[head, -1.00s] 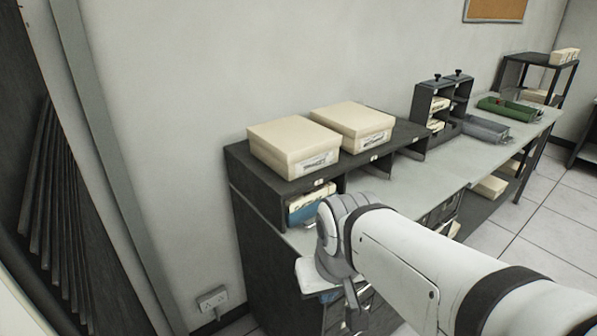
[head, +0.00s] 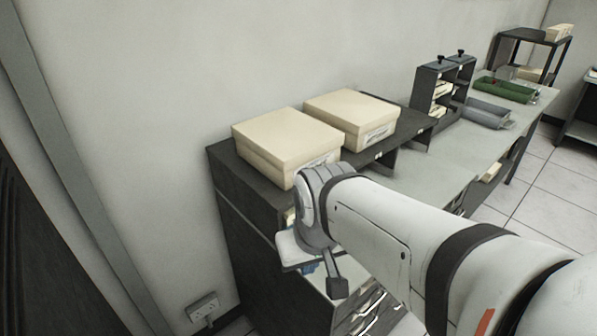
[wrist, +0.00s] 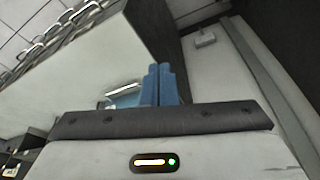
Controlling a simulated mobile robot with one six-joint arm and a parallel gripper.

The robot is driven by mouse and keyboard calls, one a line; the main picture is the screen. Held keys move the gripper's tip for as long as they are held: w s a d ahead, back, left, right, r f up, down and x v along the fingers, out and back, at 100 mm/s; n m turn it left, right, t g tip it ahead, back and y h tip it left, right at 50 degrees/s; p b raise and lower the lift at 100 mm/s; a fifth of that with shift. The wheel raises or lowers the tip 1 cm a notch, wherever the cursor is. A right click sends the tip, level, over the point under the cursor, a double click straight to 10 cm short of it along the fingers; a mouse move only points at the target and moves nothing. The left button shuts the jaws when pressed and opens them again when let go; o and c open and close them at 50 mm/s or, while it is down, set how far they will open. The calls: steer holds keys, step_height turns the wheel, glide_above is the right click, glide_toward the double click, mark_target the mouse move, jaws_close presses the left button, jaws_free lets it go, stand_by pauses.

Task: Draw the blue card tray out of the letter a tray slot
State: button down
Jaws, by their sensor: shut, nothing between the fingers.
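My gripper (wrist: 159,75) shows in the wrist view as two blue fingers pressed together, with nothing between them. A small blue surface with a pale bar (wrist: 125,96) lies just left of the fingers, apparently part of the blue card tray; how far it is from the fingertips I cannot tell. In the head view my wrist hides the left slot of the dark desk-top unit (head: 222,165). Only a cream sliver of cards (head: 291,216) shows there, and the slot's letter cannot be read.
Two cream boxes (head: 285,148) (head: 350,118) sit on the unit. A grey tray (head: 488,115), a green tray (head: 508,90) and a dark card rack (head: 440,92) stand farther back. Drawers with metal handles are below.

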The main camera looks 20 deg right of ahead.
steer(key=shift+a, duration=0.2)
steer(key=w+d+f+m+t+y+p, duration=0.15)
steer(key=w+d+f+m, duration=0.25)
steer(key=w+d+m, duration=0.4)
steer(key=w+d+f+m+t+y, duration=0.1)
steer(key=w+d+f+m+t, duration=0.15)
steer(key=w+d+m, duration=0.55)
steer(key=w+f+b, duration=0.1)
steer(key=f, duration=0.1)
steer(key=w+a+f+n+b, duration=0.1)
steer(key=w+f+b, duration=0.1)
steer(key=f, duration=0.1)
steer(key=w+a+f+n+g+b, duration=0.1)
steer(key=f, duration=0.1)
steer(key=shift+w+a+f+b, duration=0.1)
steer(key=shift+w+f+b, duration=0.25)
steer(key=shift+w, duration=0.05)
steer(key=shift+b+x, duration=0.85)
steer(key=shift+x, duration=0.2)
